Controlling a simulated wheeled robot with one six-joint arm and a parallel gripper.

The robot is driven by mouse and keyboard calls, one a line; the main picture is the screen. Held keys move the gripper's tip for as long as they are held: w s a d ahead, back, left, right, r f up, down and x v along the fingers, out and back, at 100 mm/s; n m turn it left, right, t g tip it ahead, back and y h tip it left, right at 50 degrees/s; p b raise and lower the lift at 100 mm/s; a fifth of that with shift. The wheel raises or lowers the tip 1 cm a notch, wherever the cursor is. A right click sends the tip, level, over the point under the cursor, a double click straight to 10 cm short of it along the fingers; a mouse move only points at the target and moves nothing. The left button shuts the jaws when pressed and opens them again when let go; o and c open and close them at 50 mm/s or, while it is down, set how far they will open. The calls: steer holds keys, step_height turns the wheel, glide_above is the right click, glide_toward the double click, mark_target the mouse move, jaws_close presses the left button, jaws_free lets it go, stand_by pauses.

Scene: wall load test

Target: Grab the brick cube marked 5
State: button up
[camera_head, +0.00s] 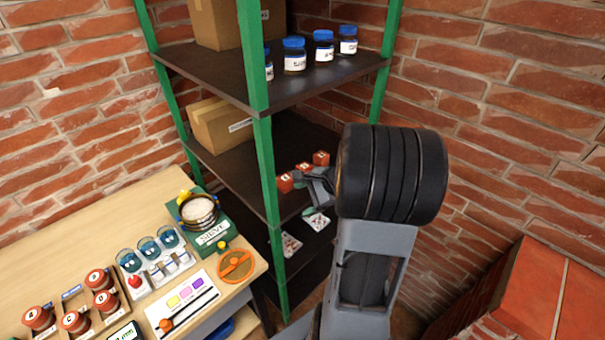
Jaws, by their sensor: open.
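Several small red-orange cubes with white marks sit on the middle shelf of the green-posted rack. I see a front-left cube (285,183), a middle cube (304,170) and a back-right cube (321,158). Their marks are too small to read, so I cannot tell which is 5. My gripper (308,183) is open and reaches in from the right, close to the middle cube, partly covering it. I cannot tell whether it touches a cube. My dark wrist hides the shelf's right part.
The rack's front green post (268,200) stands just left of the cubes. The upper shelf (285,85) holds blue-lidded jars (295,55) above. A cardboard box (218,125) is at the shelf's left. A wooden table (90,230) with a sieve and jars stands left; brick walls enclose the corner.

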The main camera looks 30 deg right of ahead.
mark_target(307, 167)
steer(key=w+d+f+m+t+h, duration=0.1)
steer(key=w+d+m+t, duration=0.15)
steer(key=d+m, duration=0.4)
steer(key=w+d+m+t+h, duration=0.1)
steer(key=w+d+m+t, duration=0.1)
steer(key=d+m+t, duration=0.35)
steer(key=w+f, duration=0.1)
steer(key=w, duration=0.1)
steer(key=w+f+m, duration=0.1)
steer(key=w, duration=0.1)
steer(key=w+f+m, duration=0.1)
steer(key=w, duration=0.1)
steer(key=shift+w+d+g+h+p, duration=0.2)
steer(key=shift+w+g+h+p, duration=0.1)
steer(key=shift+g+h, duration=0.1)
steer(key=shift+p+x, duration=1)
steer(key=shift+x, duration=2.25)
steer(key=shift+r, duration=0.1)
steer(key=shift+c, duration=0.2)
steer(key=c, duration=1)
